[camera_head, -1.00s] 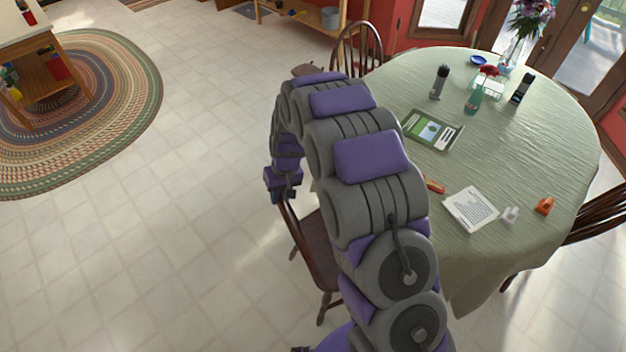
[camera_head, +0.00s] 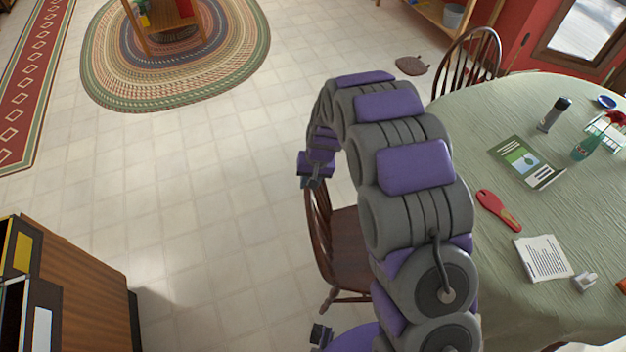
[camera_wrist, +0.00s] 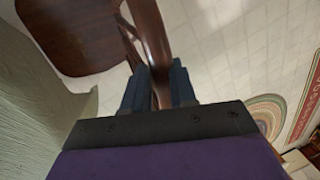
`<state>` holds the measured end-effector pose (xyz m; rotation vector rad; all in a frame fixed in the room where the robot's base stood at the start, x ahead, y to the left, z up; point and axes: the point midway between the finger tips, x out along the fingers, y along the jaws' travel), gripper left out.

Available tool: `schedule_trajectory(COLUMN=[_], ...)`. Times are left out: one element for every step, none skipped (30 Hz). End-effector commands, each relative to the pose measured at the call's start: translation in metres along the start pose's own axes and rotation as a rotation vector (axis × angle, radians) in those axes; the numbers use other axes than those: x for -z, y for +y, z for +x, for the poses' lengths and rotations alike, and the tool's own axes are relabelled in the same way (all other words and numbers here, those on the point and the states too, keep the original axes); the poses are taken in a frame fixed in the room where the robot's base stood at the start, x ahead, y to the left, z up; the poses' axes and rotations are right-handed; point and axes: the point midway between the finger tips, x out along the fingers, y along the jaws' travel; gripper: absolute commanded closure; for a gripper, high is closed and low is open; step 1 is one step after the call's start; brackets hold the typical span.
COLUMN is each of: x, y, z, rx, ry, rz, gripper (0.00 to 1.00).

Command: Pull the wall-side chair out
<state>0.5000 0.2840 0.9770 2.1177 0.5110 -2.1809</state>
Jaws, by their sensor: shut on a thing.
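A dark brown wooden chair (camera_head: 345,250) stands at the left side of the round table, partly behind my arm. Its backrest faces left and its seat points toward the table. My gripper (camera_head: 313,183) is at the top of the backrest. In the wrist view, the two fingers of my gripper (camera_wrist: 158,88) are shut around the curved wooden rail of the chair (camera_wrist: 150,40). The seat shows at the upper left there. A second chair (camera_head: 468,65) stands at the far side of the table, near the red wall, with nothing touching it.
The round table (camera_head: 590,215) has a green cloth and bears a book, red-handled item, papers and bottles. A wooden cabinet (camera_head: 75,300) stands at the lower left. Open tiled floor (camera_head: 200,190) lies left of the chair. A braided rug (camera_head: 120,90) lies beyond.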

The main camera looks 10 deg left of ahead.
Motion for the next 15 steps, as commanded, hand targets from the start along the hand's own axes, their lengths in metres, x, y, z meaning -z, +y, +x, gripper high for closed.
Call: schedule_trajectory(x=[-0.0002,-0.0001,0.0000,0.0001,0.0001,0.0002,0.0001,0.0001,0.0001,0.0000,0.0001,0.0000,0.0001,0.0001,0.0000], y=[-0.0007,-0.0006,-0.0004,-0.0002,-0.0001,0.0001,0.0003,0.0004,0.0006,0.0007,0.0008,0.0010,0.0011,0.0012,0.0013], z=[0.0006,0.0005,0.0005,0.0004,0.0004,0.0002,0.0002,0.0001,0.0000,-0.0001,-0.0002,-0.0003,-0.0004,-0.0004,-0.0005], rx=[0.001,0.001,0.001,0.001,0.001,0.001,0.001,0.001,0.001,0.001,0.001,0.001,0.001,0.001,0.001], ry=[-0.001,-0.001,-0.001,-0.001,-0.001,0.000,0.000,0.000,0.000,0.000,0.000,0.000,0.001,0.001,0.001], rz=[0.000,0.000,-0.001,-0.001,-0.001,-0.001,-0.001,-0.001,-0.001,-0.001,-0.001,-0.001,-0.001,-0.001,-0.001], gripper=[1.00,1.00,0.71,0.68,0.65,0.61,0.58,0.56,0.52,0.49,0.49,0.49,0.49,0.49,0.49])
